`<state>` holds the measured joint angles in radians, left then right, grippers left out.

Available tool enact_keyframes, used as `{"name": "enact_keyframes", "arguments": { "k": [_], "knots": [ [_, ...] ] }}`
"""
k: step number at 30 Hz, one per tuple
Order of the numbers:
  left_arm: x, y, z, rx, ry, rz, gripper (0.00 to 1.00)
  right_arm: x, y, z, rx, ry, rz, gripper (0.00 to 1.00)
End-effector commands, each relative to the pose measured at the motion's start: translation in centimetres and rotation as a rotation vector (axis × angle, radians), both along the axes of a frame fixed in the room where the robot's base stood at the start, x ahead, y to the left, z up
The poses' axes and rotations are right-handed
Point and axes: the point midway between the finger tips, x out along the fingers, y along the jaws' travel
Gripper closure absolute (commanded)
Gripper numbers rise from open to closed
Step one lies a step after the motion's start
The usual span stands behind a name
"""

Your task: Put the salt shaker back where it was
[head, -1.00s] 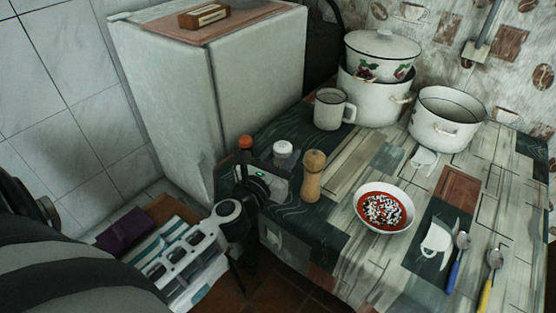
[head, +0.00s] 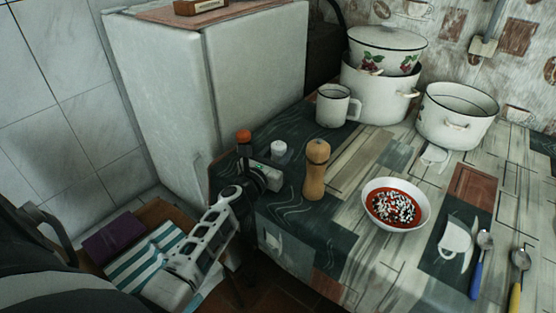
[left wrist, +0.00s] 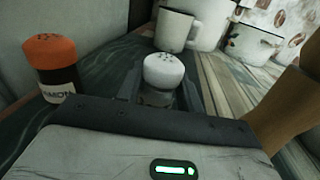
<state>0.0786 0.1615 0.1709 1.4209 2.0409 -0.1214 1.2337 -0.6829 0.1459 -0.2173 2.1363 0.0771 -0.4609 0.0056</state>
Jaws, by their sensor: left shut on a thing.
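The salt shaker (head: 278,148) has a white cap and stands upright at the table's left end, between an orange-capped jar and a wooden mill. In the left wrist view its white pierced cap (left wrist: 163,70) rises between the fingers. My left gripper (left wrist: 160,95) is shut on the shaker, low around its body. In the head view, the left gripper (head: 274,170) reaches in from the left and hides most of the shaker's body. Whether its base touches the table cannot be seen. My right gripper is not in view.
The orange-capped jar (head: 244,138) is close on the left, the wooden mill (head: 316,172) close on the right. Behind stand a white mug (head: 333,106) and enamel pots (head: 376,92). A bowl of beans (head: 396,204) is further right. The fridge (head: 225,80) borders the table.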

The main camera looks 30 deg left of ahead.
Motion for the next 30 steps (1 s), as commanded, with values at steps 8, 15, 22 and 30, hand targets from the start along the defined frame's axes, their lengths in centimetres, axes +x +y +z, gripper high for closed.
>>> {"name": "enact_keyframes", "arguments": {
  "k": [8,15,22,30],
  "knots": [
    [0.0,0.0,0.0,0.002,-0.003,-0.001,0.92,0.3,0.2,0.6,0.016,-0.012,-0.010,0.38],
    [0.0,0.0,-0.3,0.001,-0.002,0.000,0.42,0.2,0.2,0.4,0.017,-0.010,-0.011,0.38],
    [0.0,0.0,-0.2,0.001,-0.002,0.000,0.42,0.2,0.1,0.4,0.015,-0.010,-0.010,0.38],
    [-3.1,-0.2,0.0,0.002,0.001,0.000,0.42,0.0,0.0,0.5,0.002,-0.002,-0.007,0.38]
  ]
}}
